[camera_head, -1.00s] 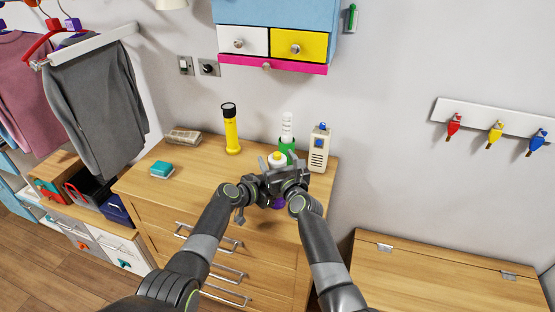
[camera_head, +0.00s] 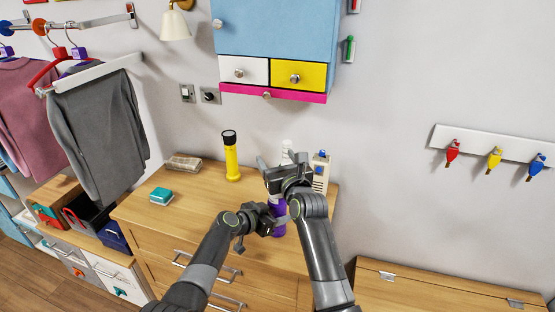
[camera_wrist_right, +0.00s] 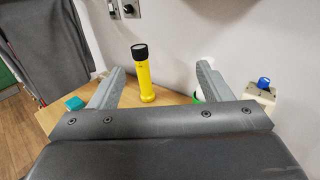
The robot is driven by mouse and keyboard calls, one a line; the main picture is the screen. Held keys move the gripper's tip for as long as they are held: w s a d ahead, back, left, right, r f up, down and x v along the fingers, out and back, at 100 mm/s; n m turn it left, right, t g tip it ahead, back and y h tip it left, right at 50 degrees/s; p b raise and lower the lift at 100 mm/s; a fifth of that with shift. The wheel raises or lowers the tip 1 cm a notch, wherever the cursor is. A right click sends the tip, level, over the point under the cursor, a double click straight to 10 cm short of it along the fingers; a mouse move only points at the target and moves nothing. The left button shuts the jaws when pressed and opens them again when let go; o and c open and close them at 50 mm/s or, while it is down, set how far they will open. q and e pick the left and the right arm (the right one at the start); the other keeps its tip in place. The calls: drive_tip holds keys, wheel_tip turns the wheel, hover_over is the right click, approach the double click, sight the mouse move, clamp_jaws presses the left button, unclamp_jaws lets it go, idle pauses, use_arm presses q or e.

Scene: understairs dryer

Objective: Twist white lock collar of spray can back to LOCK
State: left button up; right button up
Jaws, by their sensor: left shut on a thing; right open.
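The spray can shows its purple body (camera_head: 279,221) upright above the front of the wooden dresser top. Its white collar and top are hidden behind my right gripper. My left gripper (camera_head: 277,217) is shut on the purple body from the left. My right gripper (camera_head: 280,160) is above the left one, over the can's upper end, with its fingers apart. In the right wrist view its two fingers (camera_wrist_right: 157,82) are spread with no can visible between them; the palm hides what is below. I cannot tell which way the collar is turned.
On the dresser top (camera_head: 205,205) stand a yellow flashlight (camera_head: 231,158), a teal box (camera_head: 161,197), a beige bundle (camera_head: 184,162) and a beige device with a blue knob (camera_head: 320,172). A white-topped object (camera_head: 287,147) is behind my right gripper. A blue cabinet (camera_head: 275,30) hangs above.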

drive_tip(key=shift+r, duration=0.2)
drive_tip(key=shift+d, duration=0.1)
drive_tip(key=d+f+n, duration=0.2)
drive_tip(key=d+f, duration=0.2)
drive_tip(key=d, duration=0.4)
drive_tip(key=shift+s+a+f+n+g+y, duration=1)
drive_tip(key=shift+s+f+g+y, duration=0.9)
drive_tip(key=shift+s+f+y, duration=1.4)
drive_tip(key=shift+h, duration=0.4)
drive_tip(key=x, duration=1)
drive_tip(key=shift+w+a+r, duration=0.15)
drive_tip(key=shift+a+r, duration=0.1)
drive_tip(key=shift+r, duration=0.1)
